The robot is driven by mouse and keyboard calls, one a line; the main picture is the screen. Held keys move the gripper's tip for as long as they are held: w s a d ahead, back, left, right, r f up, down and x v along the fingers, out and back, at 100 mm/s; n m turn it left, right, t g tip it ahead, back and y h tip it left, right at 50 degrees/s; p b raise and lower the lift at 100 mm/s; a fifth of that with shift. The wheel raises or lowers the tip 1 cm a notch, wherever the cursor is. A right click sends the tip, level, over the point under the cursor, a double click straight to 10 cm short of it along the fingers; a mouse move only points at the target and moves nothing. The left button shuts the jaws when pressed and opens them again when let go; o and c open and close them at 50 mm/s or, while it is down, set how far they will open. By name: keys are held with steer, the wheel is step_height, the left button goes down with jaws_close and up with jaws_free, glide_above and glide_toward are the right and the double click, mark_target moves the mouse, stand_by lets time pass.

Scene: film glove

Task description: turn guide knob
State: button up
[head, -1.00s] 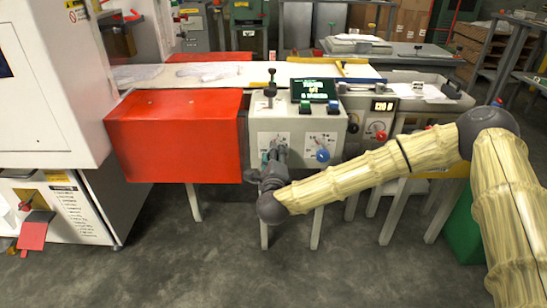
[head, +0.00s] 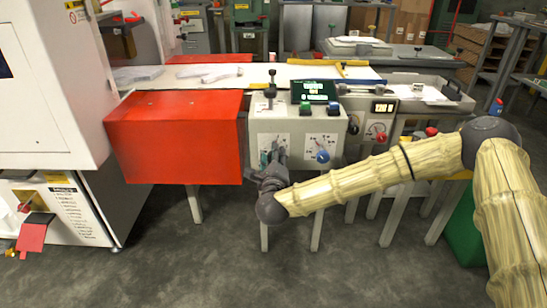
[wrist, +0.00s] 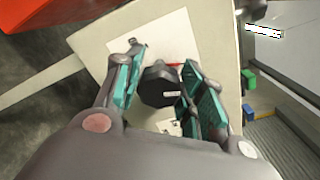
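A dark, many-sided knob (wrist: 159,85) with a small light mark sits in front of a white label on the pale machine panel. In the wrist view it lies between the two teal-padded fingers of my gripper (wrist: 165,82). The fingers are spread, one on each side of the knob; a narrow gap seems to show at the left finger, and contact at the right one is unclear. In the head view my gripper (head: 275,158) is at the left of the control box (head: 295,124) front and hides this knob.
A blue knob (head: 323,156) is to the right on the same panel. A red knob (head: 381,137) sits on the box beyond it. Green (head: 305,107) and blue (head: 333,107) buttons and a display (head: 316,91) are on top. A red cover (head: 175,137) stands close on the left.

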steer(key=shift+o, duration=1.1)
steer(key=s, duration=1.2)
steer(key=w+n, duration=0.4)
steer(key=n, duration=0.4)
steer(key=w+n, duration=0.4)
steer(key=n, duration=0.5)
steer(key=w+n, duration=0.3)
steer(key=n, duration=0.5)
steer(key=shift+w+d+n, duration=0.1)
steer(key=shift+w+n, duration=0.3)
